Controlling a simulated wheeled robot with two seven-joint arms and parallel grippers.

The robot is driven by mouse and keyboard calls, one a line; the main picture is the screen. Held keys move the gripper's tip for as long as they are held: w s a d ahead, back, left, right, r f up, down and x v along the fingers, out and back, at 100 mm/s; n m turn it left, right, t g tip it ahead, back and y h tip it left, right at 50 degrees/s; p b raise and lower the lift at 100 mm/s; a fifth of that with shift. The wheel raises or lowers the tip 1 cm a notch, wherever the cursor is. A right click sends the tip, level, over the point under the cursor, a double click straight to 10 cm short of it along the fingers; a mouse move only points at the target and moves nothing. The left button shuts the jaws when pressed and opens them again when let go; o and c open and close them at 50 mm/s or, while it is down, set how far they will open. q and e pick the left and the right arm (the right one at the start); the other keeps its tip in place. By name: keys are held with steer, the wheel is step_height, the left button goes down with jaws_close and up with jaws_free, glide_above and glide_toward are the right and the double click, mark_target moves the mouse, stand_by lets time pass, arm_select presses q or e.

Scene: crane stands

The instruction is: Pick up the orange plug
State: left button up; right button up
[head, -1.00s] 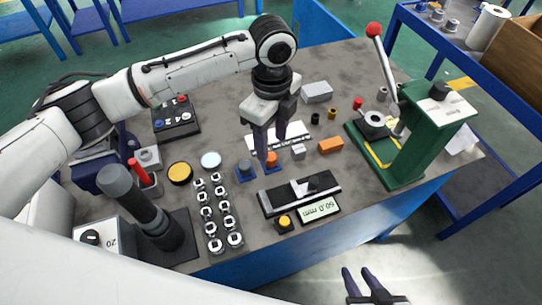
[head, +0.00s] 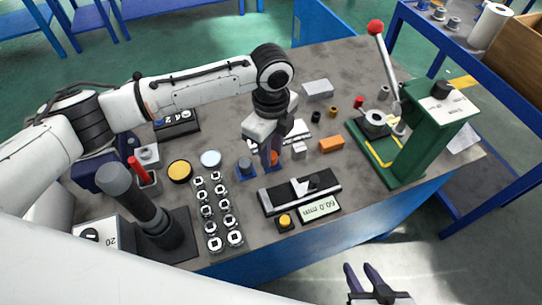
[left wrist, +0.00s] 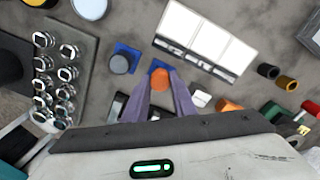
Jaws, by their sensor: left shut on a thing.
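The orange plug (left wrist: 160,80) shows in the left wrist view between my left fingertips, at a blue holder (left wrist: 157,66). In the head view the plug (head: 273,159) is partly hidden by the fingers. My left gripper (head: 270,155) points down and is shut on the plug, low over the table. I cannot tell whether the plug is clear of its holder. My right gripper (head: 364,277) is open and empty beyond the table's front edge.
A grey plug in a blue holder (head: 246,169) stands close on the left. An orange block (head: 331,144) and small silver block (head: 299,150) are to the right. A black slide gauge (head: 275,201) lies in front. A green press (head: 425,135) stands right.

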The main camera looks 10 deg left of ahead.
arm_select(q)
step_height(320, 180, up, 10)
steer(key=shift+p, duration=0.3)
stand_by(0.3)
